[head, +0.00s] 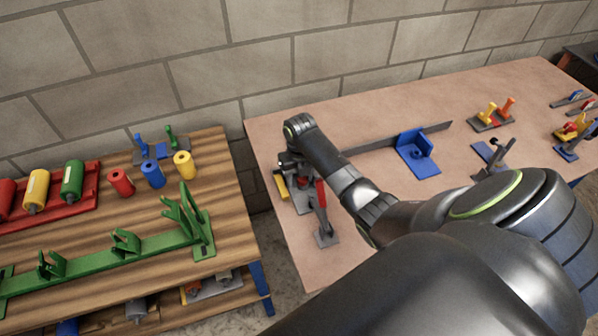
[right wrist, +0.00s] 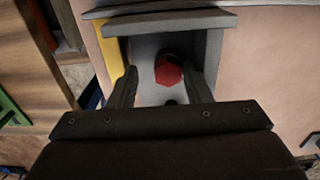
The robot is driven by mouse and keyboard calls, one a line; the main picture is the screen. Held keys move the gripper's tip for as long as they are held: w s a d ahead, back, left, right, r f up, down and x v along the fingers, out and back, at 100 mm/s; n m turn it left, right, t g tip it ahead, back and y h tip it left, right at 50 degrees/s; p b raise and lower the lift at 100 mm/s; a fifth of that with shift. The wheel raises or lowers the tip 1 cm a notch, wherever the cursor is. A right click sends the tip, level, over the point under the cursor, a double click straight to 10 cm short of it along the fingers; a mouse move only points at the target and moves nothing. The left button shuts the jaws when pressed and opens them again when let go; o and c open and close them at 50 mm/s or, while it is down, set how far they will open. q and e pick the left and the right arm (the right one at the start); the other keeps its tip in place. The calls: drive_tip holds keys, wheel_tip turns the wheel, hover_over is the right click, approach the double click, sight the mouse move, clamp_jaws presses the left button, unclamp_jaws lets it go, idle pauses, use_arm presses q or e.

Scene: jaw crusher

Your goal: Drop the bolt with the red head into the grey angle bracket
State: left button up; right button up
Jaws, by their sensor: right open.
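The red hexagonal bolt head (right wrist: 168,70) shows in the right wrist view, over the pale floor of the grey angle bracket (right wrist: 213,58). The bolt's shank is hidden, so I cannot tell how deep it sits. My right gripper (right wrist: 163,88) is open, with one dark finger on each side of the head and a visible gap to both. My left gripper is in neither view.
A yellow strip (right wrist: 110,45) borders the bracket on the left. In the head view a clamp with a red handle (head: 320,193) stands close to my gripper. A blue bracket (head: 418,152) lies further right. A wooden bench (head: 225,150) stands left across a gap.

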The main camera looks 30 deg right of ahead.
drive_tip(key=shift+d, duration=0.25)
drive_tip(key=shift+r, duration=0.35)
wheel_tip(320, 180, up, 17)
drive_tip(key=p, duration=0.6)
drive_tip(key=shift+a+f, duration=0.15)
drive_tip(key=shift+a, duration=0.05)
